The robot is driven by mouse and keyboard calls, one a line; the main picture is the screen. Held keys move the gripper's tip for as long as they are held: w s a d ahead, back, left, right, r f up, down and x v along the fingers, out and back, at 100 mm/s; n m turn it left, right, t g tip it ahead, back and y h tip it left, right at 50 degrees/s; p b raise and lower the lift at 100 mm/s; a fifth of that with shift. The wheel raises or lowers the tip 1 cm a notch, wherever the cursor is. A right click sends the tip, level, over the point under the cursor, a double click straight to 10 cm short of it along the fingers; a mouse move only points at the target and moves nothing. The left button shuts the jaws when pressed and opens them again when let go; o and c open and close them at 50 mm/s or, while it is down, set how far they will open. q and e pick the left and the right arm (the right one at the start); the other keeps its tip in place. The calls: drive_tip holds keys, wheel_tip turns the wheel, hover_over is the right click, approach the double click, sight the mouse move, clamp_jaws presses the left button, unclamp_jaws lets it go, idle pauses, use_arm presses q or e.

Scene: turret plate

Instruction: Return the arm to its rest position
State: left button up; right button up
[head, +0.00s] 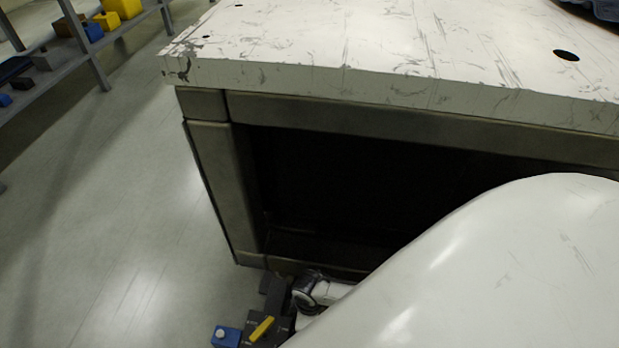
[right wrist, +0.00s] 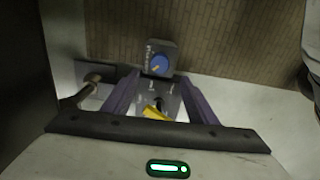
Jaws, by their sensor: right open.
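My right gripper (right wrist: 157,85) is in the right wrist view, its two purple-grey fingers apart with nothing held between them. Beyond and between the fingers is a grey plate (right wrist: 172,93) with a yellow piece (right wrist: 155,113) on it and a blue round knob (right wrist: 159,64) on a grey block at its far end. What looks like the same dark assembly (head: 270,318), with yellow and blue parts, is at the bottom of the head view. Whether the fingers touch the plate cannot be told. My left gripper is not in view.
A table (head: 400,85) with a scratched white top and dark frame fills the upper right of the head view. A shelf (head: 75,62) with yellow, blue and grey pieces stands at the upper left. The floor (head: 130,190) between them is clear.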

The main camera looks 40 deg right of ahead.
drive_tip(key=shift+a, duration=0.1)
idle(0.4)
drive_tip(key=s+a+r+m+t+y, duration=0.1)
drive_tip(key=s+a+r+m, duration=0.1)
drive_tip(key=a+r, duration=0.6)
drive_tip(key=s+d+r+m+t, duration=0.1)
drive_tip(key=s+d+r+m, duration=0.3)
drive_tip(key=r, duration=0.7)
drive_tip(key=s+d+r+t, duration=0.15)
drive_tip(key=d+r, duration=0.35)
drive_tip(key=r, duration=0.7)
drive_tip(key=w+a+f+t+y, duration=0.2)
drive_tip(key=w+a+f+t, duration=0.3)
drive_tip(key=a+f+t, duration=0.15)
use_arm(q)
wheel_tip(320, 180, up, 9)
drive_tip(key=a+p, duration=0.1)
drive_tip(key=p, duration=1.3)
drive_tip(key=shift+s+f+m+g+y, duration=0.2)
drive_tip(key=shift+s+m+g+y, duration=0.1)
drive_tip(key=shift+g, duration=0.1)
use_arm(e)
wheel_tip(320, 180, up, 10)
drive_tip(key=g, duration=0.1)
drive_tip(key=shift+f, duration=0.2)
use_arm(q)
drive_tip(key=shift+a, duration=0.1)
use_arm(e)
drive_tip(key=shift+d, duration=0.1)
